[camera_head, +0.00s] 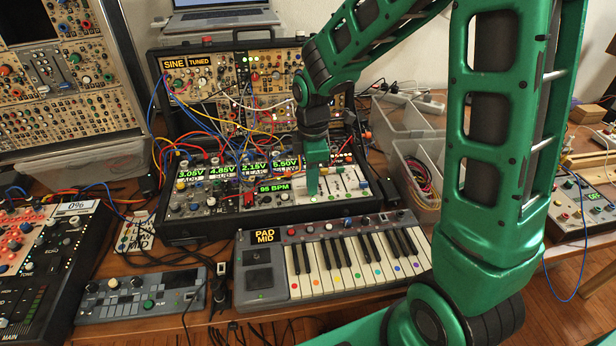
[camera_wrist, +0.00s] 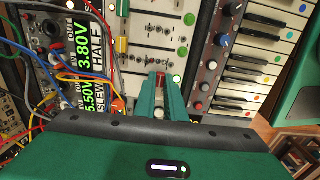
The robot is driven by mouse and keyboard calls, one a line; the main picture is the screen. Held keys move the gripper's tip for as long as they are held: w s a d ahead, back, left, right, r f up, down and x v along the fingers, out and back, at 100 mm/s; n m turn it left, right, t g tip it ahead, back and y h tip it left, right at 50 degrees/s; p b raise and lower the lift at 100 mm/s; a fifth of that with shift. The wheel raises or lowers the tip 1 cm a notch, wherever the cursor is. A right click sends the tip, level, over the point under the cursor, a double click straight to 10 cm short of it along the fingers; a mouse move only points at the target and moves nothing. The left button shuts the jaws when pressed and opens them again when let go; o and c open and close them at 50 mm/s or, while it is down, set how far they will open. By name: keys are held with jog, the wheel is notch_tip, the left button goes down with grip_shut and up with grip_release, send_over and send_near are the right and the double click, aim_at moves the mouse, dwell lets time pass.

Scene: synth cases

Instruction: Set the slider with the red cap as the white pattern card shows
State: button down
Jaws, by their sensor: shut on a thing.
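A pale slider panel (camera_head: 345,197) lies at the right end of the modular case, and it fills the middle of the wrist view (camera_wrist: 150,65). The red cap (camera_wrist: 161,80) shows between my fingertips in the wrist view. My gripper (camera_wrist: 161,84) is shut on it, pointing down at the panel. In the head view my gripper (camera_head: 312,190) reaches the panel's left part and hides the cap. A yellow cap (camera_wrist: 122,45) and a green cap (camera_wrist: 189,20) stand on neighbouring sliders.
Patch cables (camera_head: 225,140) crowd the case left of my gripper. A keyboard (camera_head: 335,262) lies in front of the case, close to the panel. Clear plastic bins (camera_head: 415,160) stand to the right. A laptop (camera_head: 215,15) is behind.

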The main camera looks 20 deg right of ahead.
jog(key=shift+s+a, duration=0.1)
jog(key=shift+s, duration=0.5)
jog(key=c, duration=1.8)
grip_release()
notch_tip(320, 180, up, 8)
jog(key=shift+w, duration=0.1)
jog(key=s+d+r+m, duration=0.1)
jog(key=s+d+m, duration=0.8)
jog(key=s+m, duration=0.2)
jog(key=s+d+r+m, duration=0.1)
jog(key=s+d+m, duration=0.8)
jog(key=s, duration=0.5)
jog(key=shift+d+r+m, duration=0.15)
jog(key=shift+r+m, duration=0.2)
jog(key=shift+m, duration=0.85)
